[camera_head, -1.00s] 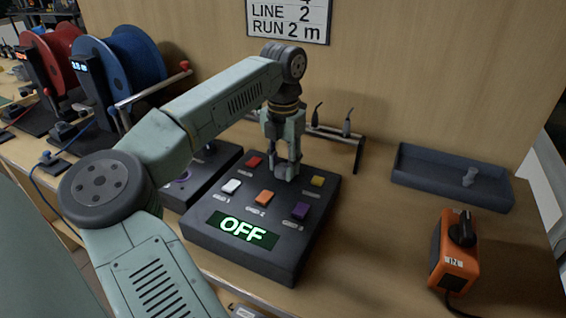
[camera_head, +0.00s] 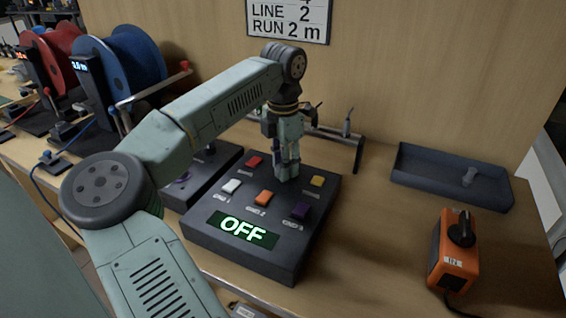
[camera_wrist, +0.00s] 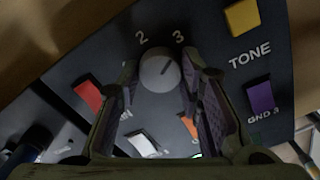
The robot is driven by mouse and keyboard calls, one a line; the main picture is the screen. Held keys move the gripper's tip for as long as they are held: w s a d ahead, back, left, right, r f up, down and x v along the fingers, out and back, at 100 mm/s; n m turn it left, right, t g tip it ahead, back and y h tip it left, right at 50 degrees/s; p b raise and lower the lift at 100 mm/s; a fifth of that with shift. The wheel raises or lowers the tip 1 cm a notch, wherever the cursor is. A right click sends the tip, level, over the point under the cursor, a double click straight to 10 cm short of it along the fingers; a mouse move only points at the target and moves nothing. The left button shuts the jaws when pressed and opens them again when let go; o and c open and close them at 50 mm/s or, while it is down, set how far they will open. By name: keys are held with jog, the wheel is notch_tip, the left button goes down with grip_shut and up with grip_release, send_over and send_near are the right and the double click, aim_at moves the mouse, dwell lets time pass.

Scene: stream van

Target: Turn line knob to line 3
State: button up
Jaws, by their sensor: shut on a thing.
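The line knob (camera_wrist: 158,72) is a small round grey knob on the dark control box (camera_head: 240,262). In the wrist view the numbers 2 and 3 stand above it. Its pointer mark looks tilted up and right, towards the 3. My gripper (camera_head: 289,176) reaches straight down onto the box behind the buttons. In the wrist view its fingers (camera_wrist: 160,78) stand on both sides of the knob, shut on it. In the head view the fingers hide the knob. The box's display (camera_head: 243,229) reads OFF.
Red (camera_head: 254,161), white (camera_head: 232,187), orange (camera_head: 263,198), purple (camera_head: 299,211) and yellow (camera_head: 317,181) buttons surround the knob. A wall sign (camera_head: 288,20) reads LINE 2, RUN 2 m. An orange switch box (camera_head: 452,265) and a grey tray (camera_head: 440,190) stand right.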

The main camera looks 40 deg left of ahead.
jog(key=o, duration=1.2)
jog(key=shift+r, duration=0.1)
notch_tip(320, 180, up, 12)
jog(key=shift+f, duration=0.1)
dwell(0.3)
